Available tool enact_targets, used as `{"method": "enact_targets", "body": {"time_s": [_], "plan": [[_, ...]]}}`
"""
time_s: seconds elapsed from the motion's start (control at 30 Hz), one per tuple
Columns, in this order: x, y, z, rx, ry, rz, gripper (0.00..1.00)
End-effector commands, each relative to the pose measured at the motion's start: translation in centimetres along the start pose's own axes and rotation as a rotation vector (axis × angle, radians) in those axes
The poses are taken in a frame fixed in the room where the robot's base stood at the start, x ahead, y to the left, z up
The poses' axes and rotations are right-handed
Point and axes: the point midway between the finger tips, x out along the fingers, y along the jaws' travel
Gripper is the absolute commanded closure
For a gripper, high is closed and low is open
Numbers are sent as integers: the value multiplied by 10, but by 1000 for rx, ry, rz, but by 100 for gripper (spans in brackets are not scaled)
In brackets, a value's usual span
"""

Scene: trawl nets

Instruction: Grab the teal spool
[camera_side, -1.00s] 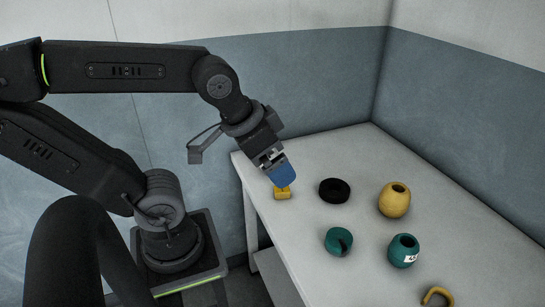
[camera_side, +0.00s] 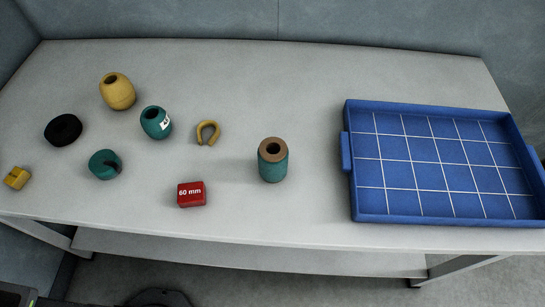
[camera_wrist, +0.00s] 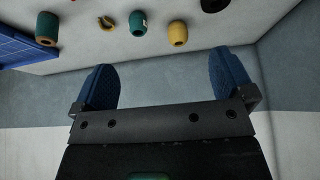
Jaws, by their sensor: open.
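The teal spool (camera_side: 272,167) stands upright on the grey table, with a brown top and a dark hole in its middle. It also shows at the upper left of the wrist view (camera_wrist: 46,30), beyond the left finger and apart from it. My gripper (camera_wrist: 164,78) has its two blue fingers spread wide with nothing between them. The side view does not show my gripper.
A blue gridded tray (camera_side: 348,190) lies right of the spool. A red "60 mm" block (camera_side: 191,194) is left of it.

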Motion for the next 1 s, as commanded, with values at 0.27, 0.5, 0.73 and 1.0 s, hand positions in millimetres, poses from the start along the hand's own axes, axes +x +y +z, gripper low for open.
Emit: {"method": "enact_targets", "body": {"time_s": [0.27,0.5,0.73,1.0], "plan": [[0,0,0,0,0,0,0],[0,0,0,0,0,0,0],[0,2,-3,11,-2,5,0],[11,45,-64,252,-46,119,0]]}}
